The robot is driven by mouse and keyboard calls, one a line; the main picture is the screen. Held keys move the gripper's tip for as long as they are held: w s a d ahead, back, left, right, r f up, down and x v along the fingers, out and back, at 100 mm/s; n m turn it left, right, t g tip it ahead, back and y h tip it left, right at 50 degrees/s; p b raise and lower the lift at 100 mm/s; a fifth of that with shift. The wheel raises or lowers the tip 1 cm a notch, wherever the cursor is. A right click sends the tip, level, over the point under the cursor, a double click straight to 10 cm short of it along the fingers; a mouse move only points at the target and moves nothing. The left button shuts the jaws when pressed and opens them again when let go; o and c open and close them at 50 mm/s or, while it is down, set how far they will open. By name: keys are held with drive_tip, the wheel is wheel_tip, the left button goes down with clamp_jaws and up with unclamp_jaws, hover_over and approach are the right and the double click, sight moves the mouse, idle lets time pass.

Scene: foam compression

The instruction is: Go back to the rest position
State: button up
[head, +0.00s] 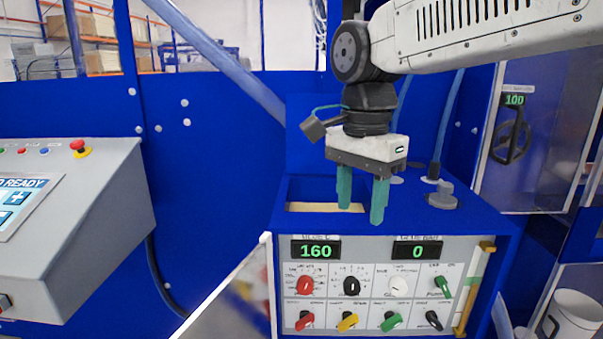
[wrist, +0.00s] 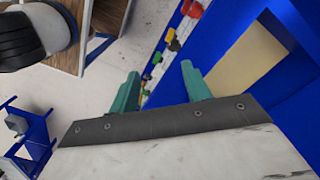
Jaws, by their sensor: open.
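My gripper (head: 362,200) hangs from the white arm with its two teal fingers pointing down and apart, with nothing between them. In the head view it is in front of and above the blue machine's open recess (head: 296,190), where a strip of pale foam (head: 325,207) shows. In the wrist view my gripper (wrist: 160,85) has its fingers spread, and the pale foam (wrist: 240,60) lies inside the blue recess to the right.
The machine's control panel (head: 375,277) has coloured knobs and displays reading 160 and 0. A grey console (head: 75,225) with a red button stands at left. A white bucket (head: 573,316) is at lower right. In the wrist view, a blue-framed stand (wrist: 28,135) stands on the floor.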

drive_tip(key=s+d+f+n, duration=0.5)
drive_tip(key=s+d, duration=0.4)
drive_tip(key=s+d+f+n+t, duration=0.1)
drive_tip(key=s+d+f+n, duration=0.4)
drive_tip(key=s+d, duration=0.3)
drive_tip(key=shift+s+d+f+t, duration=0.3)
drive_tip(key=shift+s+d+f, duration=0.05)
drive_tip(key=shift+s+f, duration=0.1)
drive_tip(key=shift+c, duration=0.3)
idle(5.1)
